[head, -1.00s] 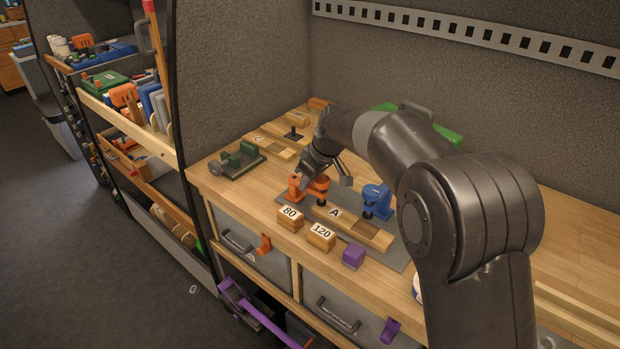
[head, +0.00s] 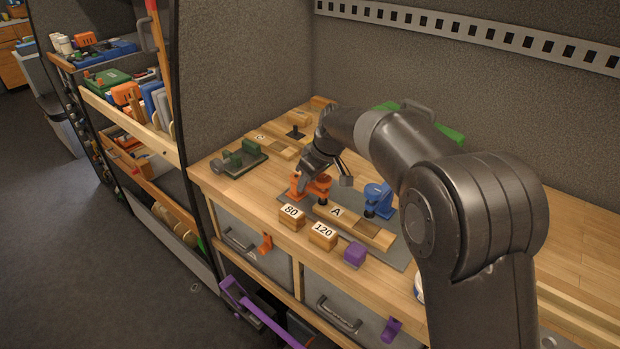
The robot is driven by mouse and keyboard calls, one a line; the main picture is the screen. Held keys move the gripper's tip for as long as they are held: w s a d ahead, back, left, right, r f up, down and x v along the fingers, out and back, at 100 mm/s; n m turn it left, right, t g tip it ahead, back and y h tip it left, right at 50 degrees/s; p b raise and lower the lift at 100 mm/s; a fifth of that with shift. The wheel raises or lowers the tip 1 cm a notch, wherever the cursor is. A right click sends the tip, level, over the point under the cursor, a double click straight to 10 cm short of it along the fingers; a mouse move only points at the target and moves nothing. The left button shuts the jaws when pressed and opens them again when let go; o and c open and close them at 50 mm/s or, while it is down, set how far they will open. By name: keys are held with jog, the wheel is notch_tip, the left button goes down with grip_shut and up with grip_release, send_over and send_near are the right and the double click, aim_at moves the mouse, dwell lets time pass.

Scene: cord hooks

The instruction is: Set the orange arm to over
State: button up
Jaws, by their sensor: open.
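The orange arm (head: 312,187) is part of an orange clamp-like fixture on a grey plate on the wooden bench. Its bar reaches rightward from the orange post, and its right end is beside the wooden block marked A (head: 338,212). My gripper (head: 321,181) is directly above and behind the orange arm, with its fingers apart. One finger hides part of the fixture; I cannot tell whether it touches the arm. A blue fixture (head: 377,198) stands at the right end of the same plate.
Wooden blocks marked 80 (head: 291,217) and 120 (head: 322,236) and a purple block (head: 354,253) line the front edge. A green vise-like tool (head: 239,159) sits at the left. A purple bar (head: 250,308) juts out below the bench. The right side of the bench is mostly clear.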

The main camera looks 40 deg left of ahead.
jog(key=shift+r, duration=0.1)
jog(key=v, duration=1)
jog(key=shift+d+r, duration=0.15)
jog(key=shift+r, duration=0.15)
jog(key=shift+d, duration=0.1)
jog(key=d+r+m+t+h, duration=0.15)
jog(key=d+r+m, duration=0.25)
jog(key=d, duration=1.1)
jog(key=d+r+m+t, duration=0.2)
jog(key=d+r+m, duration=0.2)
jog(key=d, duration=1.1)
jog(key=s+d+f+m+t+h, duration=0.1)
jog(key=s+d+f+m, duration=0.2)
jog(key=s+d+m, duration=0.2)
jog(key=s+d+f+m+t+h, duration=0.1)
jog(key=s+d+f+m, duration=0.3)
jog(key=s+d, duration=0.8)
jog(key=d+h, duration=0.1)
jog(key=d, duration=0.6)
jog(key=shift+s+f+m, duration=0.2)
jog(key=shift+m, duration=0.2)
